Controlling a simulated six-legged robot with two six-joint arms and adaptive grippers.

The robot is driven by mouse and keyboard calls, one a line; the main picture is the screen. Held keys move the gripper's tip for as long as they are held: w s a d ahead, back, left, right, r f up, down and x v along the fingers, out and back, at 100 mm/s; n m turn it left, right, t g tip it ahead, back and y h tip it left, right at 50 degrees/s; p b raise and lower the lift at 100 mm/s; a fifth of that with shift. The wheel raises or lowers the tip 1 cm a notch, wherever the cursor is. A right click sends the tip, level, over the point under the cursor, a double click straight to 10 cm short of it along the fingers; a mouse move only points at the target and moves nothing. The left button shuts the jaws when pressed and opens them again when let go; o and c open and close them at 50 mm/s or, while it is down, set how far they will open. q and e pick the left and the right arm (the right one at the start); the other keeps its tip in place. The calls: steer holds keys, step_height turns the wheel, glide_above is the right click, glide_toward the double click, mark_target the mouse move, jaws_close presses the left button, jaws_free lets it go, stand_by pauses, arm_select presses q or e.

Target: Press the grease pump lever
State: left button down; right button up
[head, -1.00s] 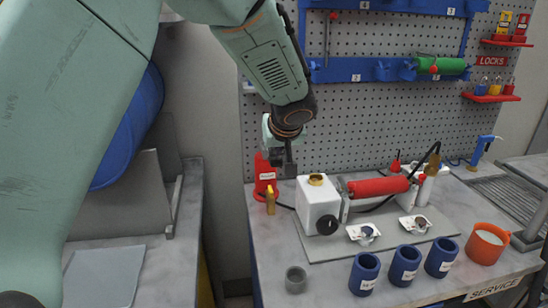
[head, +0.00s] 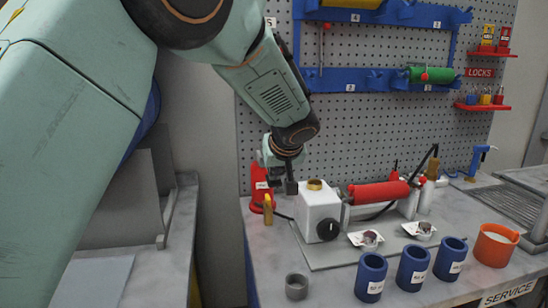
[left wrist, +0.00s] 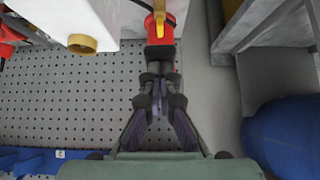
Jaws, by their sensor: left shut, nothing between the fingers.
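A small red unit with a white label (head: 258,190), which looks like the grease pump, stands at the back left of the bench. My left gripper (head: 289,187) is shut and empty, just right of the red unit and left of the white box. In the left wrist view the shut fingertips (left wrist: 159,72) point at the red body (left wrist: 160,30), with the yellow lever (left wrist: 159,14) beyond. I see a small gap in the picture, but cannot tell contact for certain. My right gripper is not in view.
A white box with a brass cap (head: 317,207) and black knob stands close right of the gripper, joined to a red cylinder (head: 378,191). A grey cup (head: 296,287), several blue cups and an orange mug (head: 493,245) line the front. A pegboard (head: 370,125) stands behind.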

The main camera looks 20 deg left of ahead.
arm_select(q)
steer(key=shift+s+f+b, duration=0.3)
steer(key=shift+f+b, duration=0.1)
steer(key=shift+f, duration=0.35)
step_height(320, 180, up, 5)
steer(key=p, duration=0.3)
steer(key=shift+w+d+f, duration=0.15)
steer(key=shift+f, duration=0.05)
steer(key=s+f+v, duration=0.1)
steer(key=v, duration=0.9)
steer(key=shift+d+r, duration=0.25)
steer(key=shift+d, duration=0.2)
steer(key=shift+s, duration=0.1)
stand_by(0.6)
